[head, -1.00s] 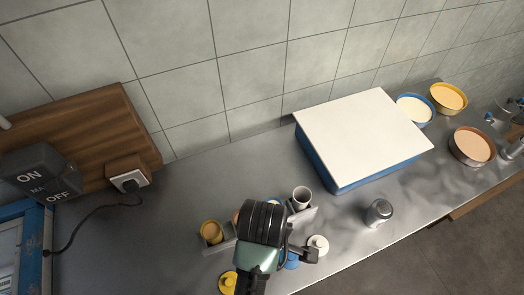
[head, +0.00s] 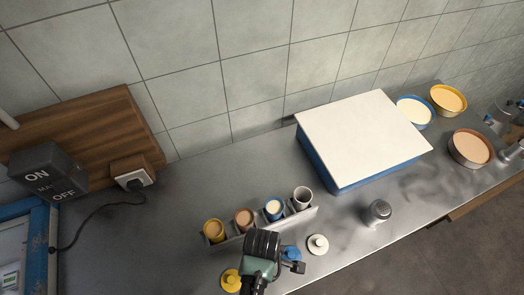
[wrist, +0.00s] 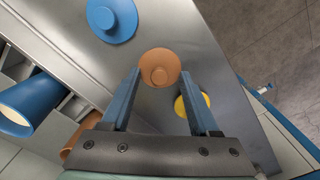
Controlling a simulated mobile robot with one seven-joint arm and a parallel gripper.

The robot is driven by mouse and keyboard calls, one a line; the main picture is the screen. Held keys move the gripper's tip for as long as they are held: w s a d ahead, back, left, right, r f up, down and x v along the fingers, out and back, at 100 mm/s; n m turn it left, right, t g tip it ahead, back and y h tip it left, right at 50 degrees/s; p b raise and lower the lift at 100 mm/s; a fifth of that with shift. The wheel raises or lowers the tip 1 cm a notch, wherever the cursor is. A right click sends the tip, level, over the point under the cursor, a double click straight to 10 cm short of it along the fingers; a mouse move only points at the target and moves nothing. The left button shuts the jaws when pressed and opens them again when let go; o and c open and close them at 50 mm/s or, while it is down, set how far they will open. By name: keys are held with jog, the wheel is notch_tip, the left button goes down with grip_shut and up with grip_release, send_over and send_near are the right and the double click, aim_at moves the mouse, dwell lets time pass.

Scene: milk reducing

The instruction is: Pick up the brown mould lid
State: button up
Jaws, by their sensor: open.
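The brown mould lid (wrist: 159,67), a round disc with a raised knob, lies on the steel counter. In the wrist view it sits between and just beyond the tips of my gripper (wrist: 161,80). The jaws are open, one finger to each side of the lid, and nothing is held. I cannot tell how high the tips are above the lid. In the head view my gripper (head: 262,250) is over the counter in front of the mould rack, and my arm hides the brown lid there.
A blue lid (wrist: 111,18) and a partly covered yellow lid (wrist: 196,104) lie nearby. A white lid (head: 318,244) and a metal canister (head: 377,213) stand to the right. The rack (head: 259,231) holds yellow, brown, blue and grey moulds. A white-topped blue box (head: 362,140) is behind.

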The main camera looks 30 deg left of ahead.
jog(key=shift+f, duration=0.1)
grip_shut()
dwell(0.5)
